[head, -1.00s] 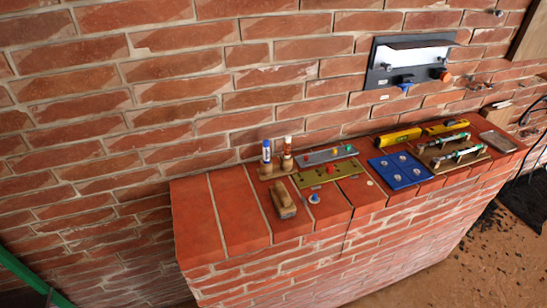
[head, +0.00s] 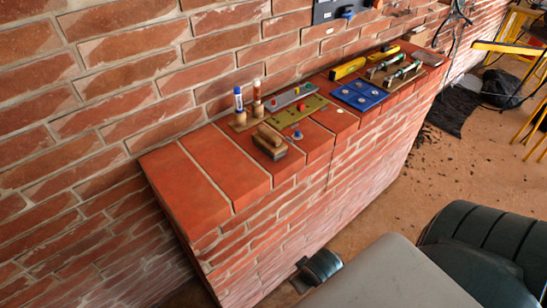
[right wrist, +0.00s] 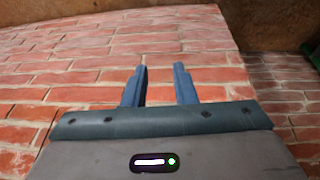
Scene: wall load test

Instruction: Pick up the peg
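A small blue-and-white piece (head: 297,134) stands on the brick ledge (head: 188,187), right of a wooden block-like brush (head: 270,142). It may be the peg, but it is too small to tell. Behind it lie an olive board (head: 285,116) and a grey board (head: 285,99) with small coloured knobs. My right gripper (right wrist: 160,68) shows in the right wrist view, its two blue fingers apart with nothing between them. Bricks fill the view beyond the fingers, and no ledge object shows there. My left gripper is not in view.
Two markers (head: 239,100) stand in a wooden holder at the left. A blue tray (head: 358,96), yellow levels (head: 348,68) and green-handled tools (head: 397,74) lie farther right. The ledge's left end is bare. Yellow frames (head: 530,60) stand at the far right.

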